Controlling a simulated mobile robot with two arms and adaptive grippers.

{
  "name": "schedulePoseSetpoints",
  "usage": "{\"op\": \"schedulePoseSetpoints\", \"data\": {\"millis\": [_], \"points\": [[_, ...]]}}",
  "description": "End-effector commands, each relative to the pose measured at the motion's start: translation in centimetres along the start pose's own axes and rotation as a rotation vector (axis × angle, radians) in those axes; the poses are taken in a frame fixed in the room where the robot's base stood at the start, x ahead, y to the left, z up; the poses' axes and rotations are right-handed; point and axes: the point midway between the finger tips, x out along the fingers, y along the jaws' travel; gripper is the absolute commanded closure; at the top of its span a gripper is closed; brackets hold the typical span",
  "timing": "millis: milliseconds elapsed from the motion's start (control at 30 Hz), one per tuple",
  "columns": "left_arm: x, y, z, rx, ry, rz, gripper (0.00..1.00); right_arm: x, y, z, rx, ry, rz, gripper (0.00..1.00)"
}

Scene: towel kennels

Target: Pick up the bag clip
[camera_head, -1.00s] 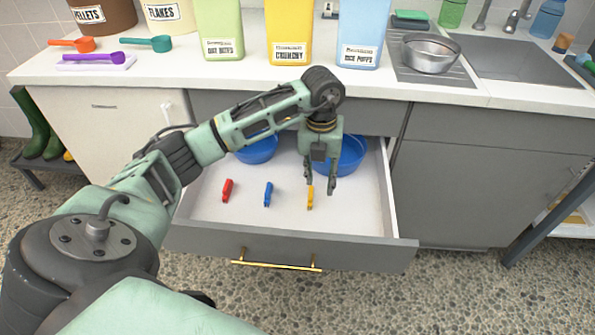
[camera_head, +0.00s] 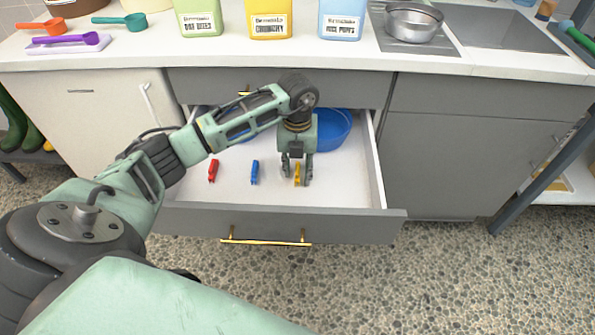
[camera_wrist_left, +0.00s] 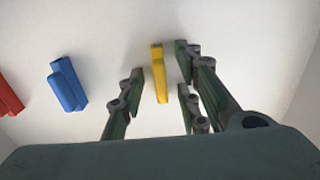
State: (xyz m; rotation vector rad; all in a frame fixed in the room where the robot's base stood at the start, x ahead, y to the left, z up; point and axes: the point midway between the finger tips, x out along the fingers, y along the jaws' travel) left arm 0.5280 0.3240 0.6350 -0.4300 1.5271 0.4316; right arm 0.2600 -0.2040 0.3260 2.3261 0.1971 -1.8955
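Three bag clips stand in a row in the open drawer (camera_head: 345,195): a red clip (camera_head: 213,171), a blue clip (camera_head: 254,172) and a yellow clip (camera_head: 297,174). My left gripper (camera_head: 297,180) points down into the drawer, with its fingers on either side of the yellow clip. In the left wrist view the yellow clip (camera_wrist_left: 159,74) shows between the open fingers, with gaps on both sides. The blue clip (camera_wrist_left: 68,85) and the red clip (camera_wrist_left: 8,95) lie to the left. My right gripper is not in view.
Blue bowls (camera_head: 333,130) sit at the back of the drawer, partly behind my left arm. The counter (camera_head: 150,53) above holds scoops, labelled containers and a metal bowl (camera_head: 413,22). The drawer's front wall (camera_head: 270,222) stands nearest me.

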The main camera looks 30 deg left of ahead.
Motion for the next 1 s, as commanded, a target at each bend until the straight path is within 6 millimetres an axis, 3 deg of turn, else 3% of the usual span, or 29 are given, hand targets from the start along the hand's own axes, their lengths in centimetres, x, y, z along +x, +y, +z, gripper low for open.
{"op": "schedulePoseSetpoints", "data": {"millis": [300,633,767,1000], "points": [[0.0,0.0,0.0,0.000,0.000,0.000,0.99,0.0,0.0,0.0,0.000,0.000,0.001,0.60],[-0.3,0.0,0.0,0.000,-0.001,-0.001,1.00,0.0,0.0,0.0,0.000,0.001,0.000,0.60],[-2.0,-0.1,0.1,0.000,-0.004,-0.003,1.00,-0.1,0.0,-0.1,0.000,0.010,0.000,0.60],[-6.8,-0.1,0.1,0.000,-0.003,-0.002,1.00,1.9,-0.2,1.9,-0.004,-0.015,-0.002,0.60]]}}
